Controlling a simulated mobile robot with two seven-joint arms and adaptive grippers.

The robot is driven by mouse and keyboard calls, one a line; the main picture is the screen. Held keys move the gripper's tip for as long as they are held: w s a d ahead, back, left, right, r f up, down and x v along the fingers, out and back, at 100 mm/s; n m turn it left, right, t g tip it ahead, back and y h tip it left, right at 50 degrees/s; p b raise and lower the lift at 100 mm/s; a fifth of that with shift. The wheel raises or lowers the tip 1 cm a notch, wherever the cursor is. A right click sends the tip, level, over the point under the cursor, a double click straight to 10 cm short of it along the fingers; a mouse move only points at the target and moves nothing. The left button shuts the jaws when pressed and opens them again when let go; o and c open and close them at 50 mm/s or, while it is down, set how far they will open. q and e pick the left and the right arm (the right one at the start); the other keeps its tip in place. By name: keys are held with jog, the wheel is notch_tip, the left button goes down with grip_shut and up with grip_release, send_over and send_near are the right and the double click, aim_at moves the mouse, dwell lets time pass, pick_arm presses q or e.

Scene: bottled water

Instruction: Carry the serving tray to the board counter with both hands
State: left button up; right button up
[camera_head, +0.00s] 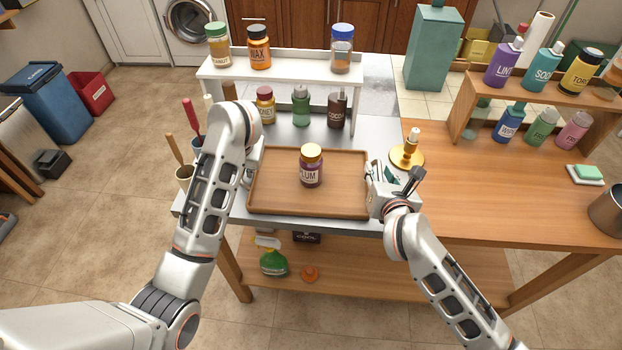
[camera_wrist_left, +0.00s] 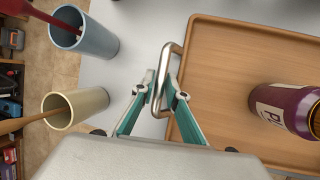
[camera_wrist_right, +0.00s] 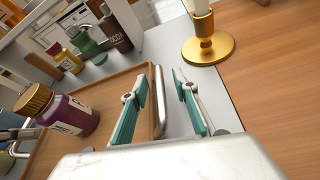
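The brown wooden serving tray (camera_head: 330,199) lies flat on the grey metal counter (camera_head: 384,128), with a purple PLUM jar (camera_head: 311,170) upright on it. The board counter (camera_head: 480,195) is the wooden top to the right. My left gripper (camera_head: 255,165) is at the tray's left side; in the left wrist view its fingers (camera_wrist_left: 162,80) are closed on the metal left handle (camera_wrist_left: 178,58). My right gripper (camera_head: 372,175) is at the tray's right side; in the right wrist view its open fingers (camera_wrist_right: 166,82) straddle the right handle (camera_wrist_right: 159,108), with a gap to the outer finger.
A brass candle holder (camera_head: 407,157) stands just right of the tray, near the board counter's edge. Bottles stand under and on a white shelf (camera_head: 280,73) behind. Utensil cups (camera_head: 184,176) stand left. A bottle rack (camera_head: 540,92), soap dish (camera_head: 585,174) and metal pot (camera_head: 607,210) border the clear board middle.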

pick_arm(q)
jog(key=c, duration=0.4)
pick_arm(e)
jog(key=c, duration=0.4)
grip_shut()
pick_arm(q)
jog(key=shift+r, duration=0.1)
pick_arm(e)
jog(key=shift+r, duration=0.1)
